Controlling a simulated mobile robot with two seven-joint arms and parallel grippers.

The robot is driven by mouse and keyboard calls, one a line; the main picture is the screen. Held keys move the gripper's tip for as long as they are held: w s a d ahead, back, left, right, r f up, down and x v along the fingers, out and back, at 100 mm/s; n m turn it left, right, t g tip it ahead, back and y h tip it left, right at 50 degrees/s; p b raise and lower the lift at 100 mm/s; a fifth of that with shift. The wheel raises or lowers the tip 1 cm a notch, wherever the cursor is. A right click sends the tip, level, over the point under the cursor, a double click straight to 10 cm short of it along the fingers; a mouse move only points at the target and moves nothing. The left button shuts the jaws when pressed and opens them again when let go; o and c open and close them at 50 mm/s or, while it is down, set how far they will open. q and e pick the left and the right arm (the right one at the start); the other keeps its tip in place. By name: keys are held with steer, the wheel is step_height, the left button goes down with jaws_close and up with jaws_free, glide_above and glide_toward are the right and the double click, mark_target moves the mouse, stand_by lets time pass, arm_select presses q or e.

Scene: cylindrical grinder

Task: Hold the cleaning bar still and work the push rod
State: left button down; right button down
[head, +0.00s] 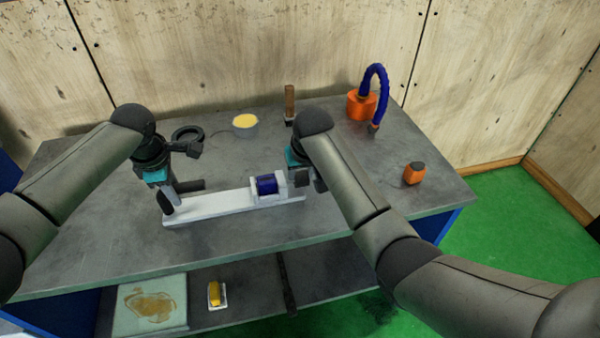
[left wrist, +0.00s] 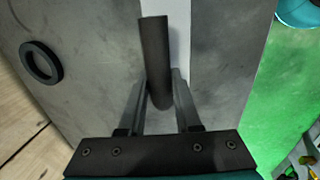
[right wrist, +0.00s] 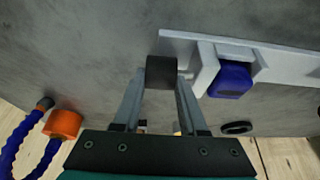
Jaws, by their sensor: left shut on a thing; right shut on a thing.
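The long white bar, which I take for the cleaning bar (head: 213,206), lies across the grey table with a blue block (head: 266,185) in a white bracket near its right end. My left gripper (head: 170,190) is shut on a dark round handle (left wrist: 154,60) at the bar's left end. My right gripper (head: 308,180) is shut on a dark square knob (right wrist: 161,72), apparently the push rod's end, just beside the bracket. A short pale stub shows between knob and bracket in the right wrist view. My right arm partly hides that end in the head view.
An orange-and-black item (head: 414,173) is at right. The table front is clear.

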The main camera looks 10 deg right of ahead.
arm_select(q)
steer(key=shift+a, duration=0.1)
arm_select(e)
steer(key=d, duration=0.4)
steer(key=shift+d, duration=0.2)
steer(key=c, duration=0.7)
jaws_free()
steer(key=shift+s+r, duration=0.15)
steer(key=shift+r, duration=0.25)
steer(key=v, duration=1.1)
